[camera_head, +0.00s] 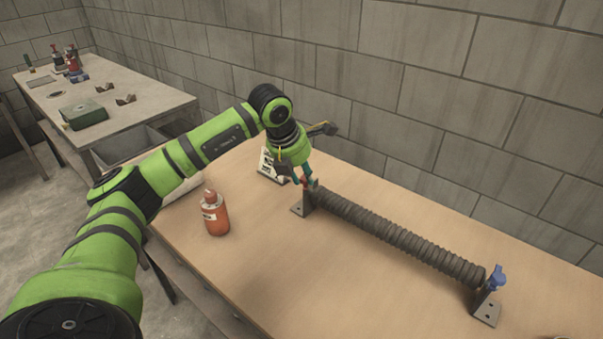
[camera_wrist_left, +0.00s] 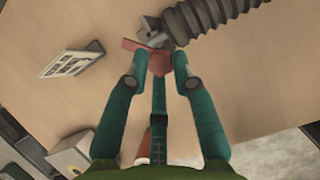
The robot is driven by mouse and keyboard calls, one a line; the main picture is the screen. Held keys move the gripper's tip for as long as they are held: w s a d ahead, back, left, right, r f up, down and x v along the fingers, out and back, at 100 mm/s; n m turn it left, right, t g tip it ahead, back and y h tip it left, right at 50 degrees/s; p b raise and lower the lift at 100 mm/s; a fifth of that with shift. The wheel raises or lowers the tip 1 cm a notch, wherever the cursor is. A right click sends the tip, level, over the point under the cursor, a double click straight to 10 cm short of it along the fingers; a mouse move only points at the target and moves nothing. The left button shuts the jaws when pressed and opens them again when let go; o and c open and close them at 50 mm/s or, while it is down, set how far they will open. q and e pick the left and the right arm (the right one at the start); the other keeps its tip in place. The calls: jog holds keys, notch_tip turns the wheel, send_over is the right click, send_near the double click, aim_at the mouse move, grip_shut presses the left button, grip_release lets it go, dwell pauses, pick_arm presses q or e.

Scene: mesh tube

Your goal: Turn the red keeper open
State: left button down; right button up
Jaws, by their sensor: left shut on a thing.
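The red keeper (camera_wrist_left: 157,62) sits at the near end of the dark ribbed tube (camera_wrist_left: 210,18), by a grey metal bracket (camera_wrist_left: 150,28). In the head view the tube (camera_head: 400,238) lies across the table between two brackets, with the left bracket (camera_head: 302,206) under my gripper. My left gripper (camera_head: 303,178) points down there, shut on the red keeper. In the left wrist view its teal fingers (camera_wrist_left: 157,68) stand on either side of the red part. The gripper partly hides the keeper in the head view. My right gripper is not in view.
A blue keeper (camera_head: 496,277) is at the tube's right end, on another bracket (camera_head: 486,312). An orange-red bottle (camera_head: 215,215) stands on the wooden table (camera_head: 270,255) left of the tube. A block wall is behind the table.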

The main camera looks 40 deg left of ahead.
pick_arm(q)
jog(key=n+y, duration=0.1)
jog(key=n, duration=0.1)
jog(key=n+y+b, duration=0.1)
jog(key=n, duration=0.2)
jog(key=shift+d+f, duration=0.15)
jog(key=shift+d, duration=0.25)
jog(key=shift+d+n+g+y+b, duration=0.15)
jog(key=shift+n+g+y, duration=0.2)
jog(key=shift+n, duration=0.85)
jog(key=shift+n+g+y+b, duration=0.2)
jog(key=shift+n+y, duration=0.25)
jog(key=shift+n, duration=0.75)
jog(key=c, duration=1.1)
grip_release()
jog(key=shift+w, duration=0.15)
jog(key=shift+o, duration=0.2)
jog(key=shift+r, duration=0.25)
jog(key=v, duration=1.1)
jog(key=shift+r, duration=0.3)
